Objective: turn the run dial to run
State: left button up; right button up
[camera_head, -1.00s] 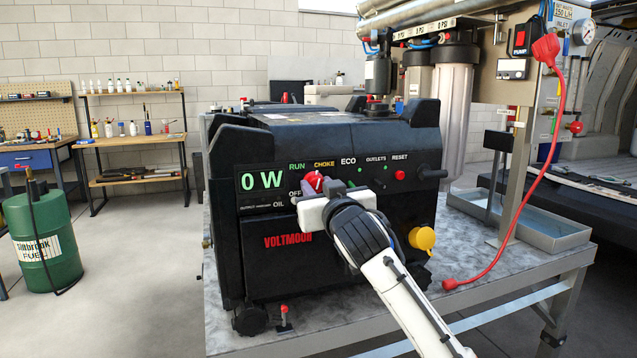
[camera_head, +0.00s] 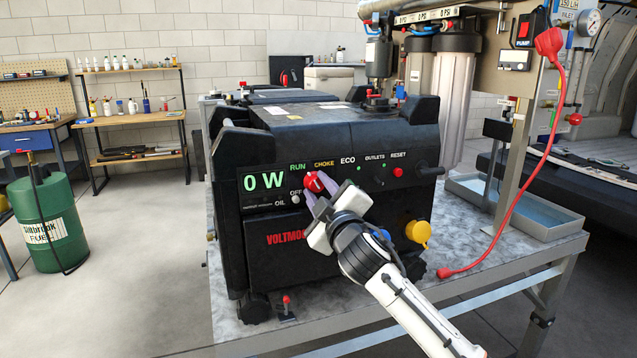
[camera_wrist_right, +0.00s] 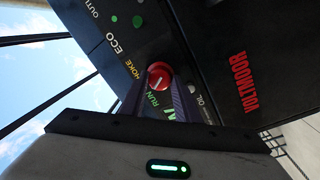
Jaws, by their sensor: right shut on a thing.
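The run dial (camera_head: 314,182) is a red knob on the front panel of the black generator (camera_head: 345,155), among the RUN, CHOKE and OFF labels. In the right wrist view the dial (camera_wrist_right: 160,75) shows between the fingers, and a pale mark on its face points roughly towards the RUN lettering. My right gripper (camera_head: 321,191) is shut on the dial, one finger on each side; it also shows in the right wrist view (camera_wrist_right: 157,92). The display (camera_head: 263,182) reads 0 W. My left gripper is out of view.
A yellow cap (camera_head: 418,233) sits low on the panel, right of my right gripper. A red cable (camera_head: 558,130) hangs down to the metal table (camera_head: 480,270). A grey tray (camera_head: 520,210) is at the right. A green fuel drum (camera_head: 45,225) stands left.

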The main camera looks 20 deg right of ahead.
jog(key=shift+n, duration=0.5)
jog(key=o, duration=1)
jog(key=shift+o, duration=0.2)
jog(key=s, duration=1)
jog(key=shift+s+f+b, duration=0.15)
jog(key=shift+f+b, duration=0.2)
jog(key=shift+f, duration=0.05)
